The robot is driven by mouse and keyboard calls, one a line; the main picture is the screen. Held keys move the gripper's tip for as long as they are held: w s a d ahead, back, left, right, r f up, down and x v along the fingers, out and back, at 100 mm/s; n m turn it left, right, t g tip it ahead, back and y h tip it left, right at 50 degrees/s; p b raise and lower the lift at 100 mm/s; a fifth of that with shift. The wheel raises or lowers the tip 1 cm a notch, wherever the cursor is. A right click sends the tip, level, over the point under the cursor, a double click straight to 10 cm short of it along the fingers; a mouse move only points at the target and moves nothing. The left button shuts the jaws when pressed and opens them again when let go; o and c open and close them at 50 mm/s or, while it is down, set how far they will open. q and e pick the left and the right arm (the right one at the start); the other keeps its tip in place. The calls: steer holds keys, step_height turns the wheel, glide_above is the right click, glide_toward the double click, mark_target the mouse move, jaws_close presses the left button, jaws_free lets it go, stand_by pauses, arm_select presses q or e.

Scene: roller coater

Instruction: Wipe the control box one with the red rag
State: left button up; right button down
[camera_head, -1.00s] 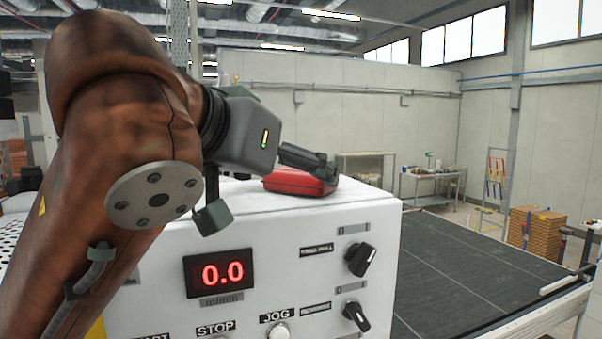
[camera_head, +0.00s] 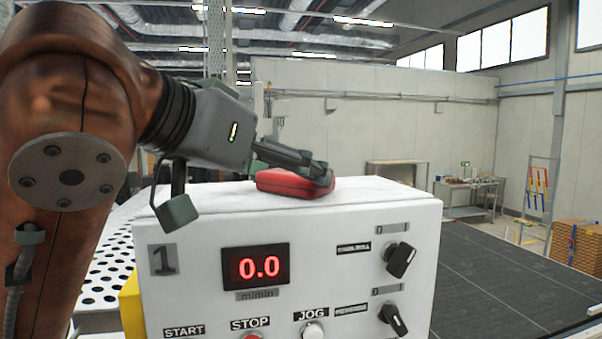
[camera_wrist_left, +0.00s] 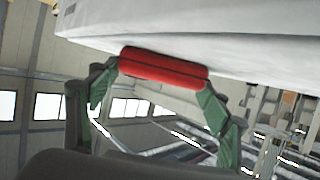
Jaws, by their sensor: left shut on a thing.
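The control box one (camera_head: 210,225) is a white box with a "1" label, a red 0.0 display, buttons and two black knobs on its front. The red rag (camera_head: 290,183) is a folded red pad at the top of the box. My left gripper (camera_head: 318,172) is shut on the rag. In the left wrist view, the rag (camera_wrist_left: 163,68) sits between the two green-grey fingers (camera_wrist_left: 160,85), against or very near the white box (camera_wrist_left: 200,30); exact contact is hard to tell. My right gripper is not in view.
A dark conveyor bed (camera_head: 500,285) lies to the right of the box. A perforated white plate (camera_head: 105,275) is at its left. A work table (camera_head: 468,190) and a brown stack (camera_head: 578,245) stand farther back.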

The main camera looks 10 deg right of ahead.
mark_target(263, 178)
arm_select(q)
steer(key=shift+a+f, duration=0.1)
steer(key=shift+a, duration=0.85)
steer(key=shift+a+b, duration=0.45)
steer(key=shift+a, duration=2.95)
steer(key=shift+a+b, duration=0.35)
steer(key=shift+a, duration=0.65)
steer(key=shift+d, duration=0.1)
step_height(263, 178, up, 6)
steer(key=p, duration=0.5)
